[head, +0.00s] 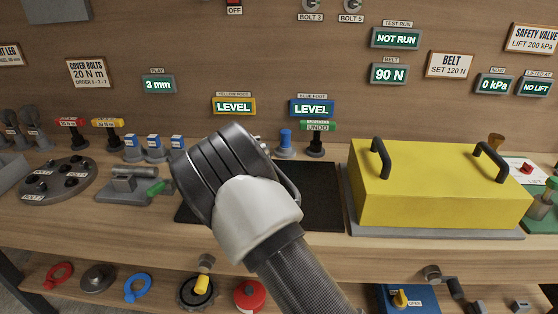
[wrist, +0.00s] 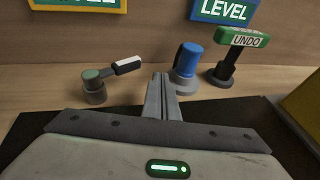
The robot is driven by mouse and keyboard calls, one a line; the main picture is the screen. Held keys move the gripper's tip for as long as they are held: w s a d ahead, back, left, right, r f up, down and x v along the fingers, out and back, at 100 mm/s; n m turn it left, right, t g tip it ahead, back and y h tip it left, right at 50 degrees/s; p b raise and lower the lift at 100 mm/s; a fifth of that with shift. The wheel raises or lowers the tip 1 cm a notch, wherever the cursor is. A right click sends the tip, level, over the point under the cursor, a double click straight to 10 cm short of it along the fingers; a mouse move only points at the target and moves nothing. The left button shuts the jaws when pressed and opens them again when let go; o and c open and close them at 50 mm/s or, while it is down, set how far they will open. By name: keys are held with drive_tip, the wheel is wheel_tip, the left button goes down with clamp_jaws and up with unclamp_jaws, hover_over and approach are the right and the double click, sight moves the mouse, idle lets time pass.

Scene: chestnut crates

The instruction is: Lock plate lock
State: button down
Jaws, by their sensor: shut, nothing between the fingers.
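No label that I can read says "plate lock". In the wrist view a small grey lever (wrist: 97,90) with a green-topped pivot stands behind the black mat (wrist: 25,130). Its arm points right and slightly back and ends in a white-topped handle (wrist: 128,65). In the head view my arm hides most or all of this lever. My gripper (wrist: 160,82) is shut and empty, its fingertips pointing at the back board between the lever's handle and a blue-capped post (wrist: 188,60). The fingers appear apart from both. In the head view the fingers are hidden behind my wrist.
A green "UNDO" handle (head: 318,127) on a black post stands right of the blue-capped post (head: 286,138). A yellow cover (head: 440,190) with two black handles sits at right. A grey clamp (head: 130,185) with a green handle is at left. The black mat (head: 320,195) looks bare.

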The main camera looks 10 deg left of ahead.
drive_tip(key=s+d+r, duration=0.1)
drive_tip(key=s, duration=0.2)
drive_tip(key=s+d+r, duration=0.1)
drive_tip(key=s+d, duration=0.1)
drive_tip(key=s, duration=0.1)
drive_tip(key=s+d+r, duration=0.1)
drive_tip(key=s+d, duration=0.1)
drive_tip(key=s, duration=0.1)
drive_tip(key=shift+d, duration=0.15)
